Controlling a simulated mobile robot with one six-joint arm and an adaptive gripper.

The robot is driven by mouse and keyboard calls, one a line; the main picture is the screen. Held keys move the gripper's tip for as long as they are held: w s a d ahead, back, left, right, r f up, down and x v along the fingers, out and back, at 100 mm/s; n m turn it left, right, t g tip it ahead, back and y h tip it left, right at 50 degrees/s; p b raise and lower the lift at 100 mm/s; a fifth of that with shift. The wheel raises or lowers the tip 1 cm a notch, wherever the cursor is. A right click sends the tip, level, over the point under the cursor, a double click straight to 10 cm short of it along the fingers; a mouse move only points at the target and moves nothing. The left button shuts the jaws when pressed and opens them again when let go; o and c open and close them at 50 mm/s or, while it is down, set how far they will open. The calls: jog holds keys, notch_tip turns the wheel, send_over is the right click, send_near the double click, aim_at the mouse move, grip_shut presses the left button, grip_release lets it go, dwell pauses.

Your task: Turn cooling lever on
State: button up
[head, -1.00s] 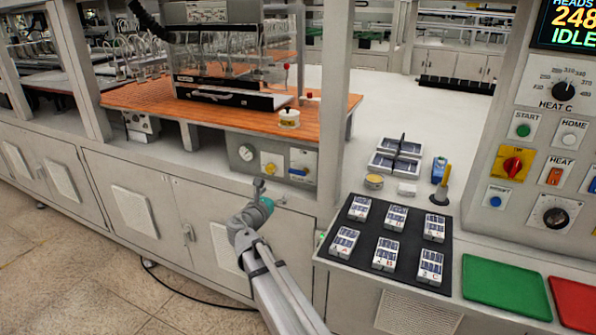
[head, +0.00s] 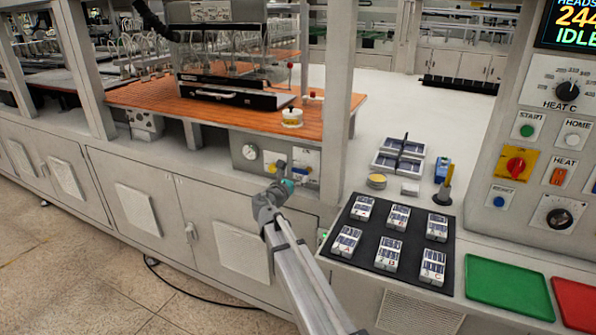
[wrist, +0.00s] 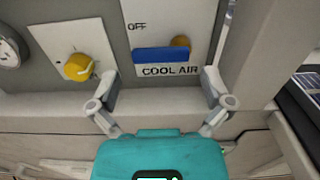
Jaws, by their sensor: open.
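The cooling lever (wrist: 160,54) is a blue bar lying horizontally across a pale plate (wrist: 146,28). The plate reads OFF above the lever and COOL AIR below it, and a brass-coloured pivot shows at the lever's right end. In the head view, the lever (head: 301,170) is small and partly crowded by my gripper. My gripper (wrist: 160,78) is open and empty. Its two fingers are spread to the left and right, just below and in front of the lever. In the head view, my gripper (head: 282,168) is in front of the panel. No contact with the lever is visible.
A yellow knob (wrist: 79,67) sits left of the lever, with a round gauge (wrist: 9,50) farther left. A vertical post (head: 337,95) stands right of the panel. The orange work surface (head: 230,118) overhangs above. A black mat (head: 350,247) holds several white-and-blue packs.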

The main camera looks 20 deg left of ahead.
aim_at(299, 170)
jog(key=shift+w+d, duration=0.15)
jog(key=shift+w, duration=1.95)
